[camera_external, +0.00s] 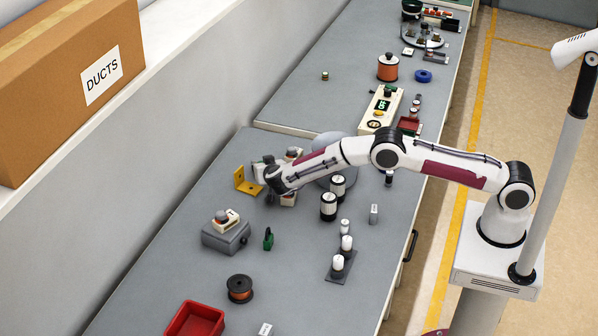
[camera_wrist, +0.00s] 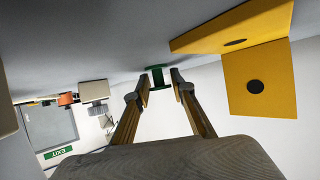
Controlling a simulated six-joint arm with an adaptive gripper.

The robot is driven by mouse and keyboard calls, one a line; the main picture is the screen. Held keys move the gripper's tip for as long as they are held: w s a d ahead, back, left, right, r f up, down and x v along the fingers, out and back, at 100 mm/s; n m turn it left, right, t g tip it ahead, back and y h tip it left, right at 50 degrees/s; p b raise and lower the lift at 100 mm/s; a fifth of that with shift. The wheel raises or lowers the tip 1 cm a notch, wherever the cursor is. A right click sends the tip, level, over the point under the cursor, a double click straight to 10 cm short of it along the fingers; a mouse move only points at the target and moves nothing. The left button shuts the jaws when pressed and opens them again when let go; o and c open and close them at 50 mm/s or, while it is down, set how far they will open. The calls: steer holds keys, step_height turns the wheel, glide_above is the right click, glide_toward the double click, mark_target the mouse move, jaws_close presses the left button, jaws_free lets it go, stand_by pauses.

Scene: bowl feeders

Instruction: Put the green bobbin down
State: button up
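The green bobbin (camera_wrist: 157,77) shows in the wrist view between my fingertips, with a wide flange at each end and a narrow core. Its far flange is at or close to the grey table surface; I cannot tell whether it touches. My gripper (camera_wrist: 160,86) has one finger on each side of the bobbin, very close to its flanges. I cannot tell whether the fingers press on it or stand just clear. In the external view my gripper (camera_external: 271,190) is low over the grey table (camera_external: 290,245), beside a yellow angle bracket, and the bobbin is hidden.
The yellow bracket (camera_external: 246,182) stands close by, and it also shows in the wrist view (camera_wrist: 250,60). Black-and-white spools (camera_external: 328,206) stand to the right. A grey box with a red button (camera_external: 226,236), a small green item (camera_external: 268,239) and a copper-coloured spool (camera_external: 240,289) are nearer the camera.

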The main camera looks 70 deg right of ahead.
steer(key=shift+o, duration=0.5)
steer(key=shift+r, duration=0.15)
steer(key=shift+s+a+r, duration=0.15)
steer(key=shift+a+r, duration=0.05)
steer(key=shift+a, duration=0.05)
steer(key=v, duration=1.1)
steer(key=shift+s+a, duration=0.1)
steer(key=shift+s, duration=0.05)
stand_by(0.4)
